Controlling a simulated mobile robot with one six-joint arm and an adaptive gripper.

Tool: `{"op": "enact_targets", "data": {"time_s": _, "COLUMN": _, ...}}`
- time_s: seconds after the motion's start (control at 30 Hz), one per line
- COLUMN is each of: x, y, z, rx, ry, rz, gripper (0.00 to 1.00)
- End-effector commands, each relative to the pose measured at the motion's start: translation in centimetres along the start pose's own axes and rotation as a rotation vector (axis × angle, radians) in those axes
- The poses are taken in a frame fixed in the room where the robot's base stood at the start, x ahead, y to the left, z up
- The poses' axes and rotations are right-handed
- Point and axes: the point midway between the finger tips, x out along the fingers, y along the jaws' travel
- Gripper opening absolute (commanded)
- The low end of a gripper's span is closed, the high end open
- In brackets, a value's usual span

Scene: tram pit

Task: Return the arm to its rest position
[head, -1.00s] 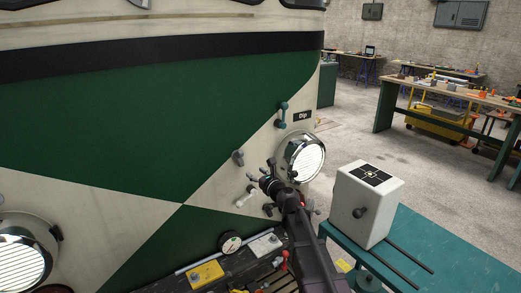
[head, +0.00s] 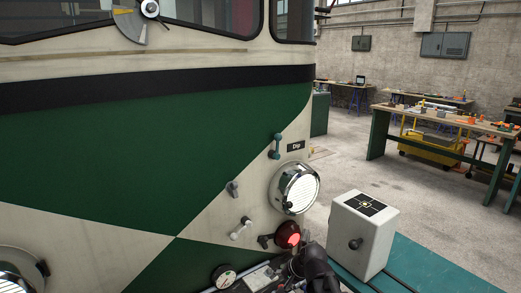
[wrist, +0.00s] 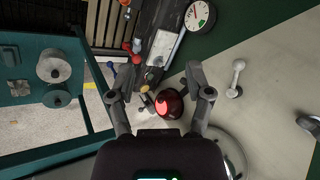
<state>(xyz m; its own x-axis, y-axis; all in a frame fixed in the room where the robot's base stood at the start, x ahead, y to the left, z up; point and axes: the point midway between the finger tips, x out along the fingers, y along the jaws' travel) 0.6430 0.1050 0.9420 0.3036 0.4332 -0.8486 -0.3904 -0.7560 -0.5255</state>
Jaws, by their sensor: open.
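My gripper (wrist: 160,82) is open in the wrist view, with its two fingers spread and nothing held between them. A glowing red lamp (wrist: 170,103) shows between the fingers in that view, beyond them and apart from them as far as I can see. The same red lamp (head: 288,235) is on the tram front in the head view, below the round headlight (head: 295,188). In the head view only a dark part of my arm shows at the bottom edge, and the fingers cannot be made out.
A white box with a target mark (head: 362,232) stands on a teal bench (head: 420,268) right of my arm. Levers (head: 276,147) and a gauge (head: 223,277) are on or by the tram. Workbenches (head: 440,115) stand far back, with open floor before them.

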Motion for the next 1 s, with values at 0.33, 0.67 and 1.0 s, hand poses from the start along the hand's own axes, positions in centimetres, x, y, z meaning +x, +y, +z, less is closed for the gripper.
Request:
{"op": "enact_targets", "data": {"time_s": 0.33, "x": -4.1, "y": 11.3, "z": 3.6, "rx": -0.407, "ry": -0.144, "rz": 0.434, "gripper": 0.66}}
{"op": "enact_targets", "data": {"time_s": 0.67, "x": -5.5, "y": 13.6, "z": 4.1, "rx": -0.486, "ry": -0.203, "rz": 0.531, "gripper": 0.66}}
{"op": "enact_targets", "data": {"time_s": 1.0, "x": -5.4, "y": 13.6, "z": 4.1, "rx": -0.485, "ry": -0.201, "rz": 0.528, "gripper": 0.66}}
